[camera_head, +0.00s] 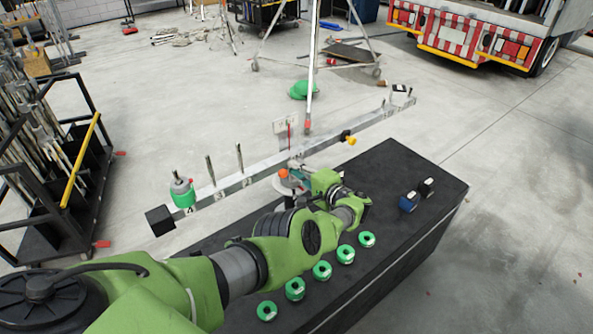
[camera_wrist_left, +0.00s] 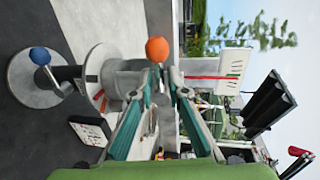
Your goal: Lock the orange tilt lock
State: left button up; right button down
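The orange tilt lock knob (camera_head: 283,174) sits at the middle of the long metal balance beam (camera_head: 262,168). In the left wrist view the orange knob (camera_wrist_left: 157,49) is just beyond my fingertips, on a grey metal mount. My left gripper (camera_head: 302,180) is beside the knob, mostly hidden behind my own wrist. Its two teal fingers (camera_wrist_left: 166,72) show a narrow gap with nothing held between them. I cannot tell whether a fingertip touches the knob. A blue knob (camera_wrist_left: 40,56) is on a round grey base at the left. My right gripper is not in view.
The black bench (camera_head: 415,228) carries several green round weights (camera_head: 322,270) and a small blue object (camera_head: 409,202). A green weight (camera_head: 183,192) stands on the beam's left end. A rack of rods (camera_head: 50,150) is at left, a truck (camera_head: 475,35) at back right.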

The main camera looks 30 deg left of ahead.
pick_arm(q)
jog(key=shift+f, duration=0.1)
dwell(0.3)
